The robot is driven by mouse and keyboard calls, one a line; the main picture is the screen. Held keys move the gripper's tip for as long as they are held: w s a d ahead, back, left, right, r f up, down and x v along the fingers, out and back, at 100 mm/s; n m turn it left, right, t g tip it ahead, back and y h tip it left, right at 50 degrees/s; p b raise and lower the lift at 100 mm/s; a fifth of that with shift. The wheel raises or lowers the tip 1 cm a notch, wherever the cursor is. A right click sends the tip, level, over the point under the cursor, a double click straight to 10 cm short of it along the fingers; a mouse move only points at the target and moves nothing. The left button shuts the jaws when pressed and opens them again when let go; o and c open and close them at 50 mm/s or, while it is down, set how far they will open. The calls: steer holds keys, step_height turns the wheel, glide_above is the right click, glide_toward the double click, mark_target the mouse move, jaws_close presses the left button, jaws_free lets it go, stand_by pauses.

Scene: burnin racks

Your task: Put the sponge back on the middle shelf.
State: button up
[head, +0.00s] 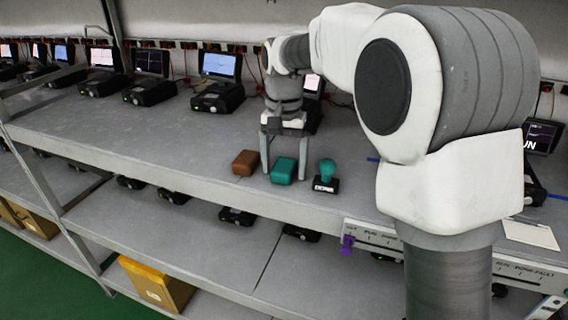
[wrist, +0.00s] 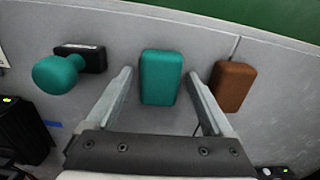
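A teal block (head: 284,171) and a brown block (head: 246,162) lie on the upper visible shelf (head: 150,130), near its front edge. Which of them is the sponge I cannot tell for certain. My gripper (head: 285,166) is open above the shelf and points down. In the wrist view, the teal block (wrist: 160,78) shows between my gripper's fingers (wrist: 160,80), with a gap on each side. The brown block (wrist: 235,86) shows just outside the right finger. Nothing is held.
A teal-handled stamp (head: 326,178) with a black base stands right of the teal block. Black devices with screens (head: 218,80) line the back. A lower shelf (head: 215,260) holds more black devices; a yellow box (head: 155,284) is below left. A labelled panel (head: 375,238) hangs at the front edge.

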mark_target(282, 168)
steer(key=shift+b, duration=0.45)
steer(key=r, duration=0.2)
steer(key=r+p, duration=0.1)
steer(key=r, duration=0.4)
steer(key=shift+s+a+r+p, duration=0.2)
steer(key=shift+s+r+p, duration=0.15)
steer(key=shift+s+r, duration=0.05)
steer(key=shift+s, duration=0.1)
